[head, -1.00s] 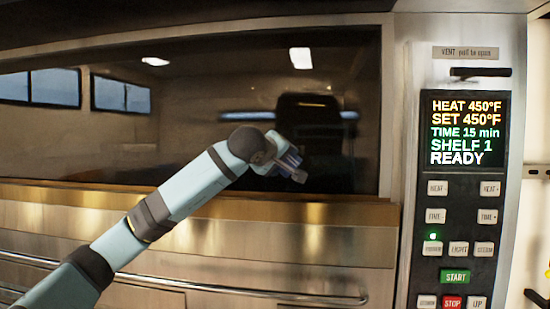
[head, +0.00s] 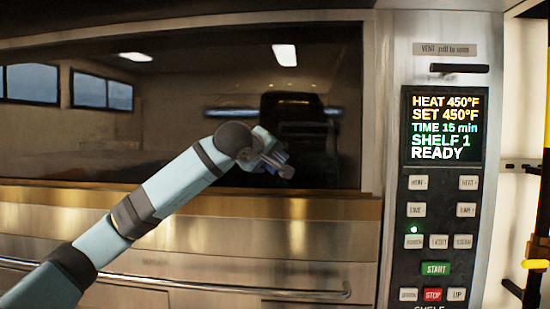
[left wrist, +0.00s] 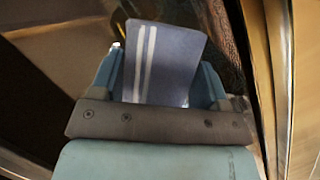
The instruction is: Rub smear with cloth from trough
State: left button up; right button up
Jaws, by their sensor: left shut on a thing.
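My left gripper (head: 275,160) reaches up in front of the dark oven window (head: 190,120) in the head view. It is shut on a folded blue cloth with two white stripes (left wrist: 165,62), which shows clearly between the fingers in the left wrist view. In the head view the cloth is small and mostly hidden by the gripper. I cannot tell whether the cloth touches the glass. I cannot make out a smear on the window; reflections of lights and windows cover it. The trough is not clearly seen. My right gripper is not in view.
A control panel (head: 440,190) with a lit display and buttons stands right of the window. A brass-coloured ledge (head: 300,207) runs below the glass, with a long metal handle bar (head: 250,293) under it. A yellow and black post (head: 541,220) stands at the far right.

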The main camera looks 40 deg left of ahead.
pick_arm(q)
jog(key=shift+s+a+b, duration=0.15)
jog(key=shift+s+a, duration=0.25)
jog(key=shift+a, duration=0.35)
jog(key=shift+s+a+b, duration=0.15)
jog(key=shift+s+a, duration=0.2)
jog(key=shift+a, duration=0.35)
jog(key=shift+s+a+b, duration=0.15)
jog(key=shift+s+a, duration=0.25)
jog(key=shift+a, duration=0.35)
jog(key=shift+s+a, duration=0.25)
jog(key=shift+a, duration=0.2)
jog(key=shift+s+a+b, duration=0.15)
jog(key=shift+s+a, duration=0.2)
jog(key=shift+a, duration=0.2)
jog(key=shift+s+a+b, duration=0.15)
jog(key=shift+s+a, duration=0.15)
jog(key=shift+a, duration=0.25)
jog(key=s+d+b, duration=0.1)
jog(key=s+d, duration=0.2)
jog(key=s, duration=0.2)
jog(key=shift+s, duration=0.15)
